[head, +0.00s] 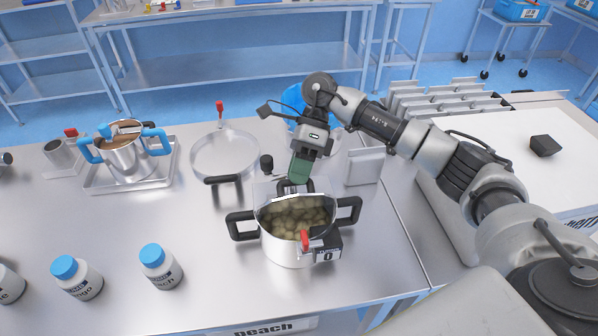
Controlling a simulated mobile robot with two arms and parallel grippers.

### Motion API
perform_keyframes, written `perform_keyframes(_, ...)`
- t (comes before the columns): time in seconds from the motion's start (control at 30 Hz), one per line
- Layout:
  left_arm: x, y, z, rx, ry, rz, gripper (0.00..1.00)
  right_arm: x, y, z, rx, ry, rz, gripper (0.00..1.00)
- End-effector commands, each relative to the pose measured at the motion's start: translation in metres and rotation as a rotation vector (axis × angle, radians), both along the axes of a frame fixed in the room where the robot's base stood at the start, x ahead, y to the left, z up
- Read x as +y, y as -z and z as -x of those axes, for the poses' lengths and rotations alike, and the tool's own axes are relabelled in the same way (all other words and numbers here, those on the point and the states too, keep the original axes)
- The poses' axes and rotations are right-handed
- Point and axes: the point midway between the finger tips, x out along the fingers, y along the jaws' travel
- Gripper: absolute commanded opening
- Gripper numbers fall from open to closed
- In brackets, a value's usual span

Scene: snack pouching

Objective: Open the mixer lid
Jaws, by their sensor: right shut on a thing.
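The mixer is a steel pot (285,248) with black side handles, a red lever and a "0" display at its front. Its mouth shows brown chunky pieces inside. A clear lid (268,188) seems to stand tilted at the pot's back rim; its outline is faint. My right gripper (300,172) is above the back rim, pointing down. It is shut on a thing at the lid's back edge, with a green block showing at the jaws. The exact grip is hidden. My left gripper is out of view.
A clear round lid or pan (225,152) with a red handle lies behind left. A pot with blue handles (128,158) stands on a tray at left. White bottles with blue caps (160,268) stand at front left. Racked metal trays (445,98) are at right.

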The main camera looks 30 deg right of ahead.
Motion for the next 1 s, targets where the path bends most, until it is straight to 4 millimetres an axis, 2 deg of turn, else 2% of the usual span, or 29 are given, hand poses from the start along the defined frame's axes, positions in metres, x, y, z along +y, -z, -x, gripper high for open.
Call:
perform_keyframes(0.13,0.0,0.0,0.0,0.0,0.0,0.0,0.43,0.0,-0.001,0.0,-0.002,0.0,-0.002,0.0)
perform_keyframes(0.17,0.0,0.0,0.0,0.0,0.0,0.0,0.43,0.0,-0.001,0.0,-0.002,0.0,-0.002,0.19)
perform_keyframes(0.3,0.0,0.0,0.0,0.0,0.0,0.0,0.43,0.0,-0.001,0.0,-0.003,0.0,-0.001,0.41)
perform_keyframes(0.33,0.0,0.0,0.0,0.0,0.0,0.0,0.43,0.0,-0.001,0.0,-0.003,0.0,-0.001,0.42)
perform_keyframes(0.6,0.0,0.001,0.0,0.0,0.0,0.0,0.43,-0.001,-0.001,-0.001,-0.002,0.0,0.001,0.42)
perform_keyframes(0.73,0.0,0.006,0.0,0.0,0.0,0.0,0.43,-0.006,-0.007,-0.006,-0.004,0.002,0.002,0.42)
perform_keyframes(1.0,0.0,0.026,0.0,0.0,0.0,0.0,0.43,-0.034,-0.046,-0.03,-0.007,0.003,-0.001,0.42)
